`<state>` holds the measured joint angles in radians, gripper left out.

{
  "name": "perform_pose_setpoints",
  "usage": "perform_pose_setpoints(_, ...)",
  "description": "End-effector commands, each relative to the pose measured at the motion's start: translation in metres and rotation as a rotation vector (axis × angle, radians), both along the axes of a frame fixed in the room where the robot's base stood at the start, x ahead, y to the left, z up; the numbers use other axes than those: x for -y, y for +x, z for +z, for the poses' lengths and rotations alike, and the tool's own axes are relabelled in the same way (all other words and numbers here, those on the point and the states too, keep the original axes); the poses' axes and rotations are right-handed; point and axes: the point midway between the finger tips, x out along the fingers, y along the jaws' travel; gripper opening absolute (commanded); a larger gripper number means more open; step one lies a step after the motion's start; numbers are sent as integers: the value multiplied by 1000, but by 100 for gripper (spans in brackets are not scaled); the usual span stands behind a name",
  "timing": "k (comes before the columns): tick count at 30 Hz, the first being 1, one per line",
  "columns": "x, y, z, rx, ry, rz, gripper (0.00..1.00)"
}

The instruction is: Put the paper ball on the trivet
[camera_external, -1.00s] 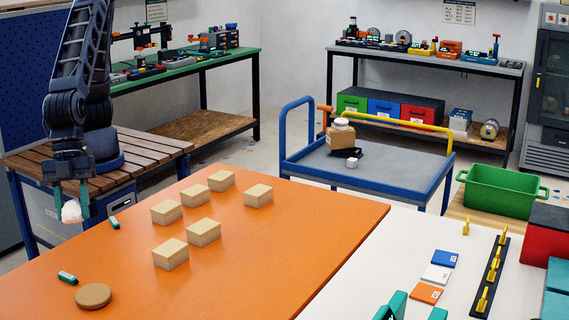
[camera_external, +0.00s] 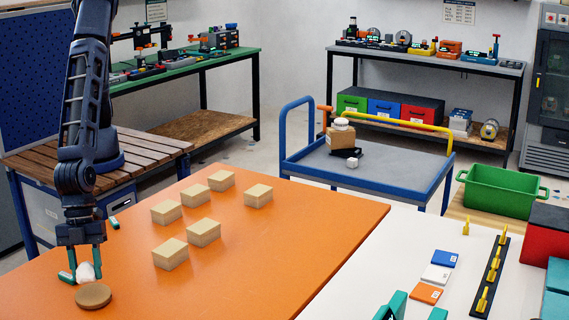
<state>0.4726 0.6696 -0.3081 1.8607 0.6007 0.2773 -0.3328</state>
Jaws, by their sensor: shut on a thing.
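My gripper (camera_external: 85,266) points down near the left front of the orange table (camera_external: 290,245). It is shut on the white crumpled paper ball (camera_external: 86,273), which shows between its teal fingertips. The trivet (camera_external: 93,295), a round flat brown disc, lies on the orange table just in front of the ball. The ball appears at or just behind the trivet's far edge in the picture. I cannot tell how high the ball is above the table.
A teal-ended small item (camera_external: 66,278) lies left of the gripper, and another (camera_external: 114,222) lies further back. Several tan blocks (camera_external: 203,232) stand in the middle of the table. The table's front right area is clear. A white table (camera_external: 380,270) adjoins on the right.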

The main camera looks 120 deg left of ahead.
Motion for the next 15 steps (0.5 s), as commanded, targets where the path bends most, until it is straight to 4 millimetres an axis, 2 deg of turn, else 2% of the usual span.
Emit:
perform_pose_setpoints(6,0,-1,-30,-1,3,-2,20)
perform_pose_setpoints(15,0,0,-34,0,1,-1,20)
